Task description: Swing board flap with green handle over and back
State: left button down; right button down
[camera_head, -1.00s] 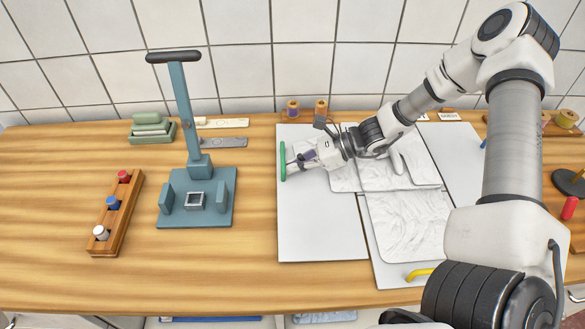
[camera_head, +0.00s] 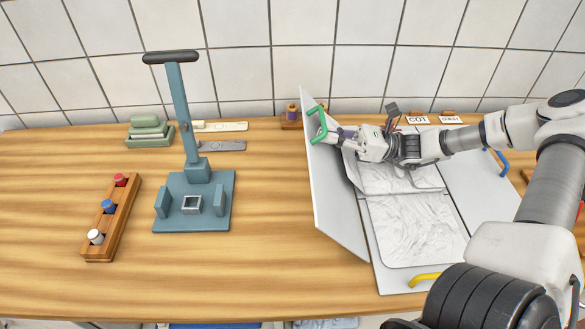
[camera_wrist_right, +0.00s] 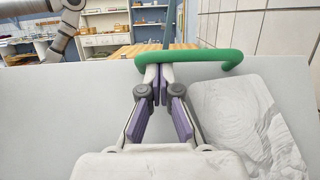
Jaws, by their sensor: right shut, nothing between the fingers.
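The board flap (camera_head: 333,205) is a light grey panel, tilted up from its right-hand side so that its free left edge stands raised. Its green handle (camera_head: 319,125) is near the top of that raised edge. My right gripper (camera_head: 336,137) is beside the handle, on the flap's inner side. In the right wrist view the closed fingertips (camera_wrist_right: 160,72) reach to the green handle bar (camera_wrist_right: 195,57), which crosses just beyond them. The fingers look shut with nothing between them; whether they touch the bar I cannot tell. My left gripper is not in view.
White cloth (camera_head: 415,228) lies on the middle panel, which has a yellow handle (camera_head: 426,278). A blue handle (camera_head: 496,162) is on the right panel. A blue-grey press (camera_head: 205,185) and a wooden rack (camera_head: 112,215) stand left. The tabletop between press and flap is clear.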

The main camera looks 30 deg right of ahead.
jog(key=s+d+r+y+p, duration=0.1)
jog(key=s+d+p, duration=0.3)
jog(key=d, duration=0.4)
jog(key=shift+s+t+y, duration=0.4)
jog(key=shift+s+y, duration=0.1)
jog(key=shift+s, duration=0.05)
jog(key=shift+w, duration=0.1)
jog(key=shift+r, duration=0.1)
dwell(0.5)
